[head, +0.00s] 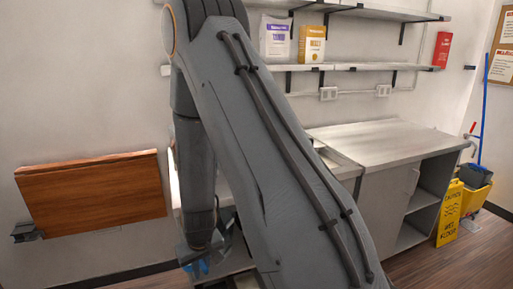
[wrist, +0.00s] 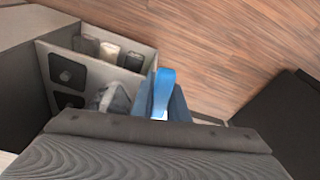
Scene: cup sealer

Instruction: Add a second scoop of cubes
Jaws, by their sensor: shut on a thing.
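My gripper (wrist: 163,103) is at the middle of the wrist view, shut on a bright blue piece (wrist: 164,82), which looks like the handle of a scoop. The scoop's bowl and anything in it are hidden. A blue part (head: 196,266) also shows low in the head view beside my arm, at the gripper end. A greyish, lumpy shape (wrist: 114,101) lies in an open compartment left of the gripper in the wrist view. I cannot tell whether it is the cubes. No cup or sealer can be made out.
The counter unit (wrist: 152,62) at left in the wrist view holds several containers (wrist: 109,51) and dark square lids (wrist: 67,72). In the head view, a bare steel counter (head: 385,140) stands right of my arm, a wooden panel (head: 92,198) left. A yellow floor sign (head: 449,212) stands far right.

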